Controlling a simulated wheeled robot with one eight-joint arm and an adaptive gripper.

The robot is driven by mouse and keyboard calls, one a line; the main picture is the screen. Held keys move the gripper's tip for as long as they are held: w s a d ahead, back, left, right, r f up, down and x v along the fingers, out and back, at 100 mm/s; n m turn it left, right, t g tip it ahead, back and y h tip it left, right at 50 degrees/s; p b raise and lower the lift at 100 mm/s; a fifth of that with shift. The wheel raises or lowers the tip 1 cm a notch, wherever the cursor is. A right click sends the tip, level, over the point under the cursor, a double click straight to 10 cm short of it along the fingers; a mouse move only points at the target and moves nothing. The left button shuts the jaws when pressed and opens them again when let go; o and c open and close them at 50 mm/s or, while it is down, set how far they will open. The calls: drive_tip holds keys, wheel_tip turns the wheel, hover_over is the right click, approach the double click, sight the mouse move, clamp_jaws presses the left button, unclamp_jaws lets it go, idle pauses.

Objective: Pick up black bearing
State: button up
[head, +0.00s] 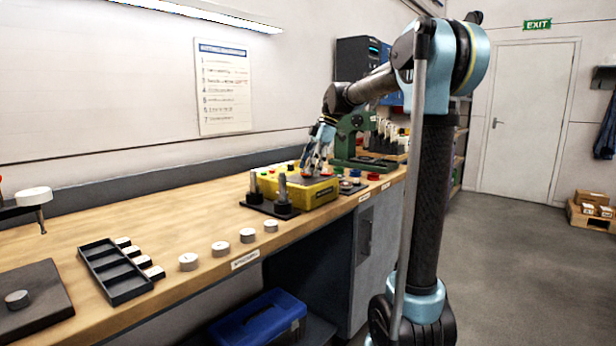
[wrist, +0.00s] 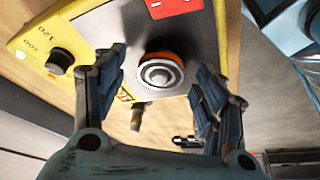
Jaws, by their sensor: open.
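A round bearing-like part (wrist: 160,75), dark with silver rings and an orange-red edge, sits at the yellow unit in the wrist view. I cannot tell for sure that it is the black bearing. My gripper (wrist: 157,84) is open, with one blue-padded finger on each side of this part and a visible gap on both sides. In the head view my gripper (head: 315,160) is low over the yellow unit (head: 316,192) on the bench, and it hides what lies beneath it.
The wooden bench (head: 130,225) holds a black post stand (head: 283,203) at the yellow unit's near side. A dark compartment tray (head: 113,272) and several grey cylinders (head: 220,248) stand further left. A green press (head: 350,140) stands behind. In the wrist view, a black knob (wrist: 60,61) is left.

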drive_tip(key=shift+c, duration=0.2)
drive_tip(key=c, duration=1.3)
drive_tip(key=shift+o, duration=0.2)
drive_tip(key=shift+r, duration=0.15)
